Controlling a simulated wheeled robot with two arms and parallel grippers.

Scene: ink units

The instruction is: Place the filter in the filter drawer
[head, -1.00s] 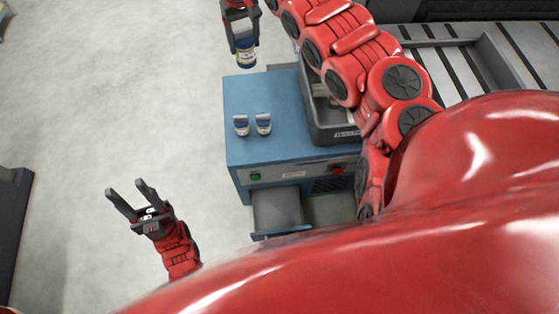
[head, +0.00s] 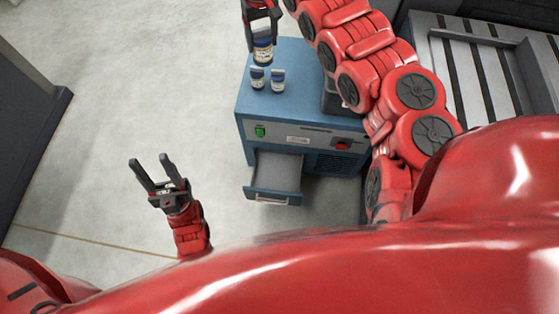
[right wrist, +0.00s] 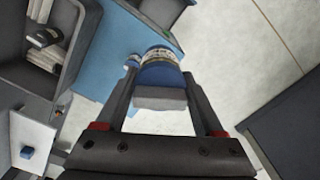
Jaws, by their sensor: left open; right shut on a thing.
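The filter (head: 262,50), a small cylinder with a white and blue label, is held in my right gripper (head: 262,38). My right gripper is shut on it, seemingly above the back left part of the blue cabinet. In the right wrist view the filter (right wrist: 160,72) sits between the two fingers, its grey end towards the camera. The filter drawer (head: 272,197) is pulled out of the cabinet's front and looks empty. My left gripper (head: 153,170) is open and empty, left of the drawer and apart from it.
The blue cabinet (head: 290,105) carries two small white-and-blue containers (head: 258,78) near its left edge. A grey tray on it is partly hidden by my right arm. A slatted metal bench (head: 480,70) stands at the right. Floor left of the cabinet is clear.

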